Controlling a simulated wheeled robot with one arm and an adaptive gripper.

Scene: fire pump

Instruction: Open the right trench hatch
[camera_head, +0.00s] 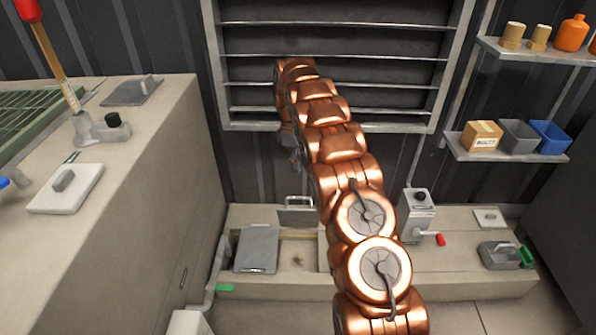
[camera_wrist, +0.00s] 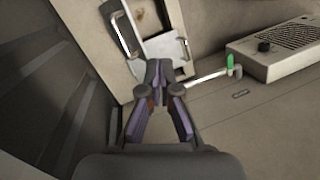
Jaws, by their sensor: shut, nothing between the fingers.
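A low concrete bench along the back wall holds the trench, with a recessed opening (camera_head: 298,258) in its top. A grey hatch plate (camera_head: 256,248) lies over the left part. A second grey plate with a handle (camera_head: 296,216) stands raised at the rear edge of the opening, and looks like the right hatch swung up. My gripper (camera_head: 297,163) is above and behind it, mostly hidden by my copper arm. In the wrist view my gripper (camera_wrist: 158,70) is shut and empty, its tips in front of a pale plate (camera_wrist: 166,46); contact cannot be told. A handled grey panel (camera_wrist: 120,30) is beside it.
A lever box with a red grip (camera_head: 418,215) and a grey tray with a green handle (camera_head: 506,256) are on the bench to the right. A tall concrete counter (camera_head: 150,160) bounds the left. Shelves with boxes (camera_head: 506,152) hang at upper right.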

